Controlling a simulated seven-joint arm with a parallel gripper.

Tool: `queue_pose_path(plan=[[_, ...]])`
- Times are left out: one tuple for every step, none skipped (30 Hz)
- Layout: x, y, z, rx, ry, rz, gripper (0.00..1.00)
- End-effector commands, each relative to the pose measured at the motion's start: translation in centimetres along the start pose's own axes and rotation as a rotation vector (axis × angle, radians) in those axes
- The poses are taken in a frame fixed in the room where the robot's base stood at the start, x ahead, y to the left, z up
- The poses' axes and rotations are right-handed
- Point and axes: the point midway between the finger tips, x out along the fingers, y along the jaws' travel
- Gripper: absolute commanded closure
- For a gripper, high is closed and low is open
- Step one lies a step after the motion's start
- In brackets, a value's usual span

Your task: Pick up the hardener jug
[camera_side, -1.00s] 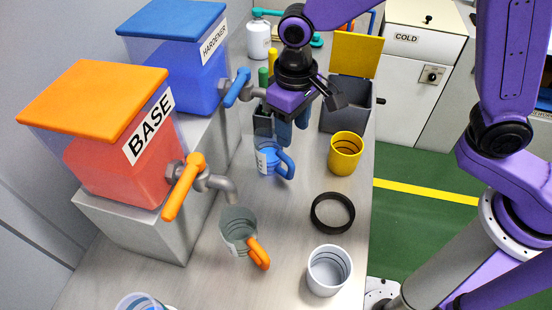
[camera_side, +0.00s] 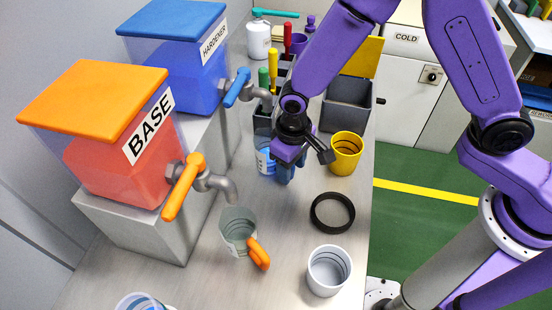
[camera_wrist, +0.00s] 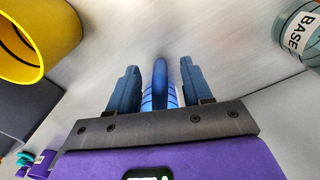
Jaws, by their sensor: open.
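The hardener jug (camera_side: 264,160) is a clear jug with a blue handle, standing on the bench below the blue hardener tank's tap. In the side view my gripper (camera_side: 286,174) is low at its right, by the handle, and hides part of it. In the wrist view the blue handle (camera_wrist: 160,82) stands upright between my two open fingers (camera_wrist: 156,92), with a gap on each side. The jug body (camera_wrist: 160,101) shows partly behind the handle. The jug stands on the bench, and the fingers are not closed on it.
The base jug (camera_side: 238,230) with its orange handle stands in front, under the base tap (camera_side: 190,182). A yellow cup (camera_side: 345,153) is close on the right of my gripper.

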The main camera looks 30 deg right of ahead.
Motion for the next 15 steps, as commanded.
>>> queue_pose_path(plan=[[0.8, 0.1, 0.0, 0.000, -0.003, 0.001, 0.50], [1.2, 0.1, 0.0, 0.000, -0.003, 0.001, 0.50], [1.6, 0.1, 0.0, 0.000, -0.002, 0.001, 0.50], [1.9, 0.1, 0.0, 0.000, -0.001, 0.001, 0.50], [2.2, 0.1, -0.1, 0.000, -0.001, 0.001, 0.50], [2.5, 0.1, -0.1, 0.000, -0.001, 0.001, 0.50], [2.6, 0.1, -0.1, 0.000, 0.000, 0.000, 0.50], [2.8, 0.1, -0.1, 0.000, 0.001, 0.000, 0.50], [2.9, 0.1, -0.1, 0.000, 0.002, -0.001, 0.50], [2.9, 0.1, -0.1, 0.000, 0.002, -0.001, 0.50], [2.9, 0.1, -0.1, 0.000, 0.002, -0.001, 0.50], [2.9, 0.1, -0.1, 0.000, 0.002, -0.001, 0.50], [2.9, 0.1, -0.1, 0.000, 0.002, -0.001, 0.50], [2.9, 0.1, -0.1, 0.000, 0.002, -0.001, 0.50], [2.9, 0.1, -0.1, 0.000, 0.002, -0.001, 0.50]])
